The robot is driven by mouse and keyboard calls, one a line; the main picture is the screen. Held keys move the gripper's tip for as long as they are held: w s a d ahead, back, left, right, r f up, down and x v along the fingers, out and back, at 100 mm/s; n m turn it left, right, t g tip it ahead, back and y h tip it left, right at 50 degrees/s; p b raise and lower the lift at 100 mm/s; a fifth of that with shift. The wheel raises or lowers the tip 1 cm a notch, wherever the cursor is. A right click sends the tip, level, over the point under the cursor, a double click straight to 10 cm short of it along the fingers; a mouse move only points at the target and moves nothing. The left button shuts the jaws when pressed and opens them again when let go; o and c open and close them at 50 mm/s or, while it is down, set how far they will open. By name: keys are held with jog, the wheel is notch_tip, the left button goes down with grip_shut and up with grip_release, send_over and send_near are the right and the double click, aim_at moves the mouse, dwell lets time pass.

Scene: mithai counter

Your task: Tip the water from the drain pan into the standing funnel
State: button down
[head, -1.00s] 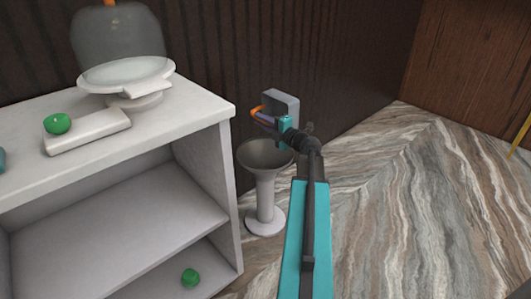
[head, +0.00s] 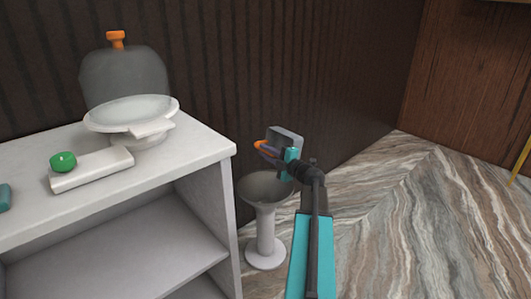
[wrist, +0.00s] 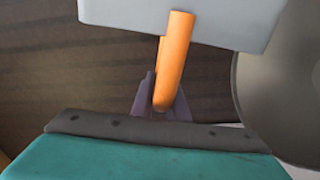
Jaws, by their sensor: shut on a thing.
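The drain pan (head: 287,137) is a grey box-like pan with an orange handle (head: 264,147). My gripper (head: 278,153) is shut on this handle and holds the pan in the air, tilted, just above the funnel. In the wrist view the orange handle (wrist: 174,60) rises from between the dark fingers to the pale pan (wrist: 190,18). The standing funnel (head: 265,188) is a grey cone on a stem with a round foot on the floor. Its rim also shows at the right of the wrist view (wrist: 285,90). The pan's inside and any water are hidden.
A white shelf counter (head: 200,150) stands to the left of the funnel. A dark ribbed wall is behind. Marble floor at the right is open.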

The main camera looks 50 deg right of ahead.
aim_at(288, 132)
jog(key=shift+d+r, duration=0.1)
jog(key=d+m+p, duration=0.2)
jog(key=d+m, duration=0.1)
jog(key=d+r+m+p, duration=0.1)
jog(key=d+m+p, duration=0.1)
jog(key=d+m, duration=0.1)
jog(key=shift+s+r+m+p, duration=0.15)
jog(key=shift+s+m+p, duration=0.05)
jog(key=shift+m+p, duration=0.25)
jog(key=d+m+p, duration=0.2)
jog(key=m+p, duration=0.1)
jog(key=p, duration=0.1)
jog(key=d+m+p, duration=0.2)
jog(key=p, duration=0.3)
jog(key=d+m+p, duration=0.2)
jog(key=m+p, duration=0.1)
jog(key=p, duration=0.2)
jog(key=shift+s+d+m, duration=0.2)
jog(key=shift+s+m, duration=0.05)
jog(key=shift+m, duration=0.1)
jog(key=shift+r+p, duration=2.2)
jog(key=shift+p, duration=0.15)
